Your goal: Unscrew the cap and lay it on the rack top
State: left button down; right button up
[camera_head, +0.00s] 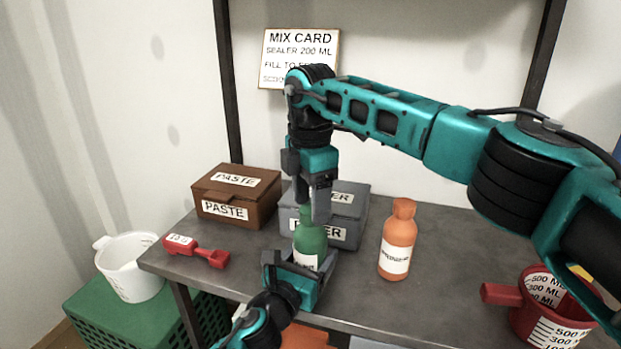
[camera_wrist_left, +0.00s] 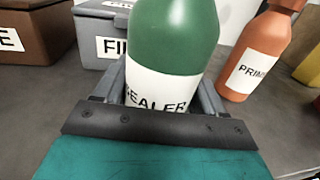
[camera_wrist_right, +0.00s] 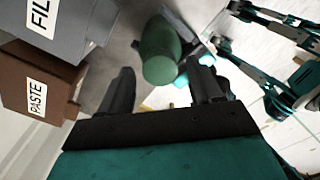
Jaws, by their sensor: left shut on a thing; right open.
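The green sealer bottle (camera_head: 311,243) stands upright on the grey rack top (camera_head: 350,308), near its front edge. My left gripper (camera_head: 302,272) is shut around its lower body; the label reading SEALER shows in the left wrist view (camera_wrist_left: 160,92). My right gripper (camera_head: 314,207) points down over the bottle's top, partly hiding the neck. In the right wrist view the green cap (camera_wrist_right: 159,69) shows from above, between and beyond the open fingers (camera_wrist_right: 163,90). I cannot tell whether they touch it.
An orange primer bottle (camera_head: 397,242) stands just right. Behind are a brown paste box (camera_head: 237,190) and a grey filler box (camera_head: 348,205). A red scoop (camera_head: 200,251) lies left; a red measuring jug (camera_head: 545,318) is at right. Bare rack top lies between the orange bottle and jug.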

jog(key=shift+f, duration=0.6)
